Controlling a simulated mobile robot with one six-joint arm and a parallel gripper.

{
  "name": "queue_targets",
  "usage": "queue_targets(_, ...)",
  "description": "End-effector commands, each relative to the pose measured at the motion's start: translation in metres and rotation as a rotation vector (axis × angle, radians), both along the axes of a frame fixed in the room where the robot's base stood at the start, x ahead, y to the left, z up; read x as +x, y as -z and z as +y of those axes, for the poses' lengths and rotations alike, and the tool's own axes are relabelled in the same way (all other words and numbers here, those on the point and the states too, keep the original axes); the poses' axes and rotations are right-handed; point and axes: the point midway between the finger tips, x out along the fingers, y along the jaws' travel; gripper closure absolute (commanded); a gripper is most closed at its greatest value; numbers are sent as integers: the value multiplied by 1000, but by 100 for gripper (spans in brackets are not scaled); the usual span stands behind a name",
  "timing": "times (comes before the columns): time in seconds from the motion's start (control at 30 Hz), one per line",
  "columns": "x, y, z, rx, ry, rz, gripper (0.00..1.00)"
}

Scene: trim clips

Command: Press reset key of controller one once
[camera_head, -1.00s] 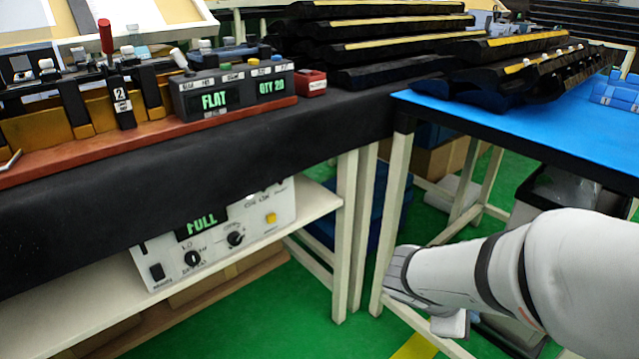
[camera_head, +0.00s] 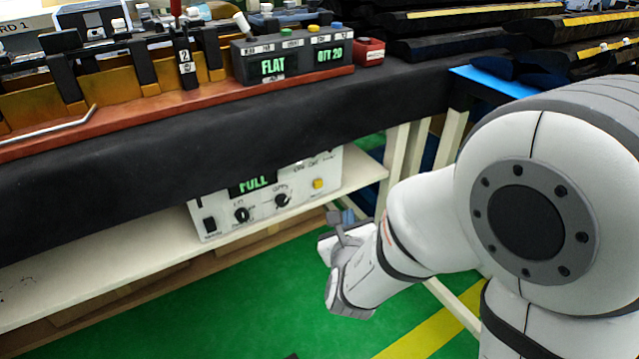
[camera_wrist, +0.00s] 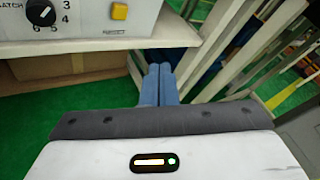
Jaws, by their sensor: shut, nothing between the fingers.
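A dark grey controller box (camera_head: 295,65) with green readouts "FLAT" and "QTY 20" stands on the red-brown base on the bench; small coloured keys line its top. A white controller box (camera_head: 267,190) with a "FULL" readout, two black knobs and a yellow key (camera_head: 318,184) sits on the shelf below. I cannot read which box is controller one or which key is reset. In the wrist view the white box (camera_wrist: 85,22) and its yellow key (camera_wrist: 119,11) show at upper left. My gripper (camera_wrist: 160,70) has its blue fingers together, empty, below and right of the yellow key, apart from it.
The black-covered bench edge (camera_head: 200,135) overhangs the cream shelf (camera_head: 100,270). Cream legs (camera_head: 400,150) stand right of the white box. A small red box (camera_head: 370,52) sits beside the grey controller. Green floor (camera_head: 250,310) in front is open.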

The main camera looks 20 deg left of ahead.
Motion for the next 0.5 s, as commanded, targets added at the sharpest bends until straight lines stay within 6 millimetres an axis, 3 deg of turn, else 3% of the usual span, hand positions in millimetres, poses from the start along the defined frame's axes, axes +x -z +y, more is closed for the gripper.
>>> queue_targets(0.27, 3, 0, 1, 2, 4, 1, 100)
queue_targets(0.5, 20, -1, 21, 2, 6, 2, 100)
